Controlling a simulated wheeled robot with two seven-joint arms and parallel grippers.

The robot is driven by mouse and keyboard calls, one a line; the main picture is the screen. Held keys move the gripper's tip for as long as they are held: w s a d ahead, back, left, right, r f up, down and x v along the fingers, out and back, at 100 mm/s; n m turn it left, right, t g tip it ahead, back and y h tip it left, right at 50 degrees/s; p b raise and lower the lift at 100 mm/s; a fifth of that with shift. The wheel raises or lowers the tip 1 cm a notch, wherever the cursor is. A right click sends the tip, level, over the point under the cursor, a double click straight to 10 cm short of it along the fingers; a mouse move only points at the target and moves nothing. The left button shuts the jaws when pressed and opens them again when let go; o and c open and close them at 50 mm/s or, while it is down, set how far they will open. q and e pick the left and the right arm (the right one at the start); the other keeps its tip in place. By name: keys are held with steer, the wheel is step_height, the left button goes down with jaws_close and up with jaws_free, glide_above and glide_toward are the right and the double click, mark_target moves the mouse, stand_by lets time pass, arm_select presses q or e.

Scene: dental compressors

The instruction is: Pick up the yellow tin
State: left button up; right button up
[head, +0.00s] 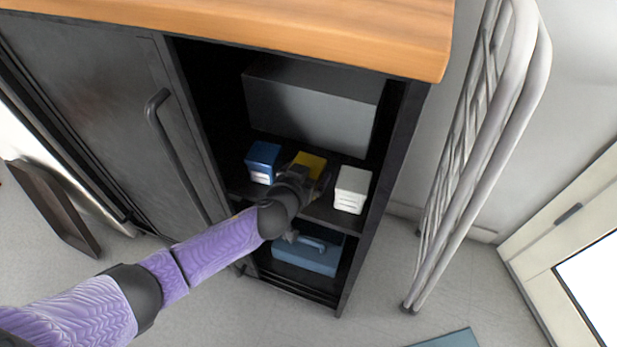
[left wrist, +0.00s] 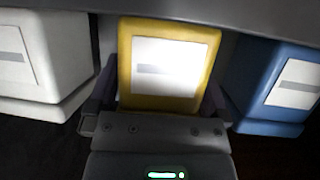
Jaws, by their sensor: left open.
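The yellow tin (head: 310,161) stands on the middle shelf of the open cabinet, between a blue tin and a white tin. In the left wrist view the yellow tin (left wrist: 168,65), with a white label, is straight ahead. My left gripper (head: 316,180) reaches into the cabinet in front of it and hides its lower part. In the left wrist view the fingers of my left gripper (left wrist: 158,95) are open, one on each side of the yellow tin. I cannot tell whether they touch it. My right gripper is not in view.
The blue tin (head: 263,161) and the white tin (head: 352,189) stand close on either side. A large grey box (head: 312,105) is behind. A blue toolbox (head: 308,257) is on the shelf below. A wooden top (head: 240,22) overhangs the cabinet. A folded rack (head: 480,150) leans at right.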

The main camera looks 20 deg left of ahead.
arm_select(q)
steer(key=shift+r, duration=0.1)
steer(key=c, duration=1.2)
